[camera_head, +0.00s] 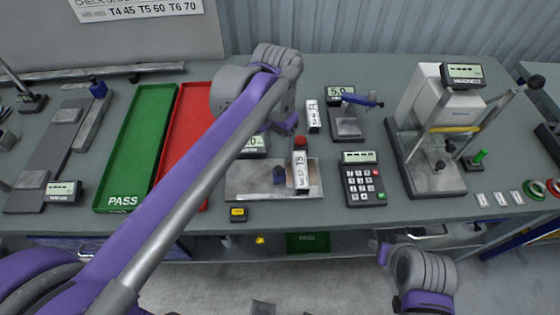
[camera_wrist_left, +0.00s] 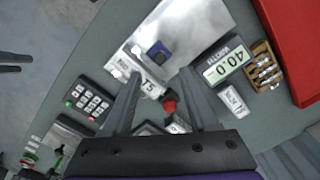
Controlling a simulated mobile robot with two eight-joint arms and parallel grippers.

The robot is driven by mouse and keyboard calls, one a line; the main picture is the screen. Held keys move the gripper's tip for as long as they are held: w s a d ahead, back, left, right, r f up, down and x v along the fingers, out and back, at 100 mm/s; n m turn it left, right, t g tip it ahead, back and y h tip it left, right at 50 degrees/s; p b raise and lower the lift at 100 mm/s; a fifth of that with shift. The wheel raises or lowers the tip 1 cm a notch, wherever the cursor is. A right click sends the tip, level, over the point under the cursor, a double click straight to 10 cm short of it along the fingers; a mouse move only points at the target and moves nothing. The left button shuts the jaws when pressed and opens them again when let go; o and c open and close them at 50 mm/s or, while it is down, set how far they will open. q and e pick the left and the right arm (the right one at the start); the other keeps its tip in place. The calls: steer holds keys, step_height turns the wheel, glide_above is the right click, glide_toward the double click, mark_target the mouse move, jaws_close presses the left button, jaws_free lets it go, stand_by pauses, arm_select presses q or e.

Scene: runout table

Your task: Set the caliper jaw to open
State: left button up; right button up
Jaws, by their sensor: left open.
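The caliper is a flat metal plate (camera_head: 245,182) with a blue knob (camera_head: 279,175) on it; the plate (camera_wrist_left: 195,25) and knob (camera_wrist_left: 158,53) also show in the left wrist view. Its width display (camera_wrist_left: 225,65) reads 40.0. A white block marked T5 (camera_head: 301,172) stands at the plate's right end, with a red knob (camera_head: 301,142) behind it. My left gripper (camera_wrist_left: 159,78) is open above this end, its fingers apart and empty; the blue knob lies beyond the fingertips. My right gripper (camera_head: 384,252) is low at the table's front edge, its fingers unclear.
A keypad (camera_head: 364,184) lies right of the plate. A gauge with a blue lever (camera_head: 346,124) and a white labelled block (camera_head: 313,115) stand behind. Red (camera_head: 192,130) and green (camera_head: 133,158) trays lie left. A small yellow-black item (camera_head: 238,214) sits at the front edge.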

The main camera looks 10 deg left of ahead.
mark_target(278, 168)
arm_select(q)
step_height(278, 168, down, 8)
steer(key=shift+w+r, duration=0.1)
steer(key=shift+r, duration=0.05)
jaws_close()
stand_by(0.4)
stand_by(1.1)
